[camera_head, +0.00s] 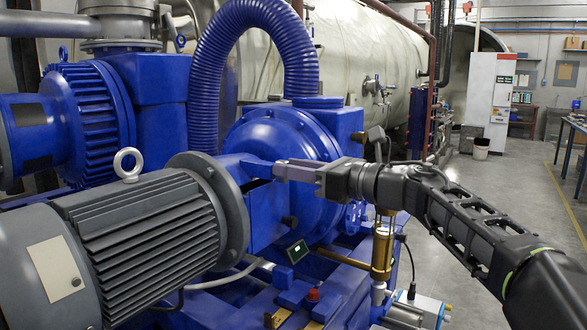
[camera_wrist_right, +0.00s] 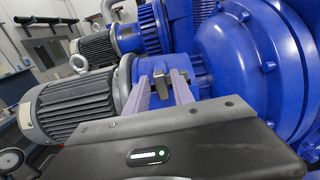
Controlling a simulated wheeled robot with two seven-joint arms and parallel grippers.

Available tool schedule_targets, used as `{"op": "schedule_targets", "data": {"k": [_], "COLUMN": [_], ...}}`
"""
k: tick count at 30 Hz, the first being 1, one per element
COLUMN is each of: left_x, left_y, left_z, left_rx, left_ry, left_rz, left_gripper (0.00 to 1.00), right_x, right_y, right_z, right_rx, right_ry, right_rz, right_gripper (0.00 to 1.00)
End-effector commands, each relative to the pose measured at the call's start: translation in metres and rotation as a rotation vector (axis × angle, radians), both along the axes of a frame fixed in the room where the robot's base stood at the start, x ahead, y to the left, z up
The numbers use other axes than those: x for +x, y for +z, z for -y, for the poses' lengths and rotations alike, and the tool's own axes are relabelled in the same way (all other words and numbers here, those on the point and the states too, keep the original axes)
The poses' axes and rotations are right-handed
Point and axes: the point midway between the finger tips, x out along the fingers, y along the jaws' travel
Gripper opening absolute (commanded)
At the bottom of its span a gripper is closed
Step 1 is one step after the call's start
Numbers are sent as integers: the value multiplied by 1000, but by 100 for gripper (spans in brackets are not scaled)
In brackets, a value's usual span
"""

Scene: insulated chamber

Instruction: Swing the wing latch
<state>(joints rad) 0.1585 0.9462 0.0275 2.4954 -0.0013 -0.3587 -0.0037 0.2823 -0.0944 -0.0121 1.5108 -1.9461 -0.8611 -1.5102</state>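My right gripper (camera_head: 284,170) reaches in from the right to the blue pump housing (camera_head: 270,135), beside the blue coupling guard behind the grey motor. In the right wrist view the two pale fingers (camera_wrist_right: 160,88) stand apart. A small grey metal piece (camera_wrist_right: 162,84) shows between them, and I cannot tell whether the fingers touch it. It may be the wing latch, but its shape is too small to be sure. In the head view the fingers and blue parts hide this spot. My left gripper is not in view.
The finned grey motor (camera_head: 140,235) with a lifting eye fills the front left. A blue ribbed hose (camera_head: 210,75) arches above the housing. A brass cylinder (camera_head: 383,245) stands below my right arm. A pale tank (camera_head: 375,50) lies behind; open floor (camera_head: 500,220) is at right.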

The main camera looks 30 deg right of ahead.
Motion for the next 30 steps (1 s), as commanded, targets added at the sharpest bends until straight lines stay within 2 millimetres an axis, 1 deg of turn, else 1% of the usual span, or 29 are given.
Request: {"op": "schedule_targets", "data": {"k": [1, 10, 23, 30], "left_x": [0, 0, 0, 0], "left_y": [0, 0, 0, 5], "left_z": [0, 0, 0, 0], "left_rx": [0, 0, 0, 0], "left_ry": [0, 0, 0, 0], "left_rz": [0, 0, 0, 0], "left_gripper": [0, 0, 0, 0], "right_x": [0, 0, 0, 0], "right_y": [0, 0, 0, 1], "right_z": [0, 0, 0, 1], "right_rx": [0, 0, 3, 38], "right_ry": [0, 0, 0, 0], "right_rz": [0, 0, -2, -22], "right_gripper": [24, 0, 0, 0]}}
